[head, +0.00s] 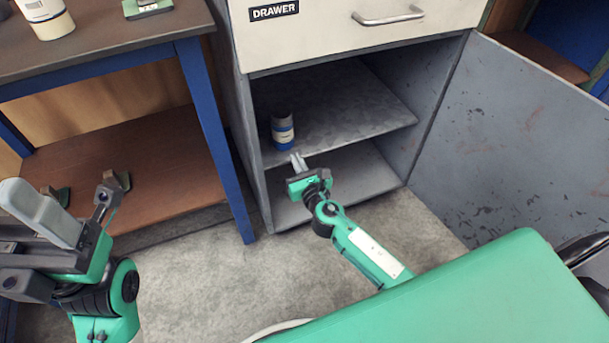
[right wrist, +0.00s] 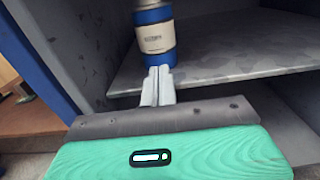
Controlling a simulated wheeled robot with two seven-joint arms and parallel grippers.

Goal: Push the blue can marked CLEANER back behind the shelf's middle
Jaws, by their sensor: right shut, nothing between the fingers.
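The blue can (head: 282,131) with a pale label band and a grey top stands upright on the cabinet's upper shelf (head: 340,100), near its front left. In the right wrist view the can (right wrist: 154,35) has blue bands above and below its label, and its top is cut off. My right gripper (head: 297,160) is shut and empty, just in front of the can at the shelf's front edge. In the right wrist view its fingertips (right wrist: 158,72) point at the can's base; I cannot tell whether they touch. My left gripper (head: 75,215) is at the lower left, away from the cabinet.
The cabinet door (head: 520,140) stands open at the right. A drawer (head: 330,25) is above the shelf opening, and a lower shelf (head: 350,175) is below. The shelf is clear behind and right of the can. A blue-legged workbench (head: 210,130) stands at the left.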

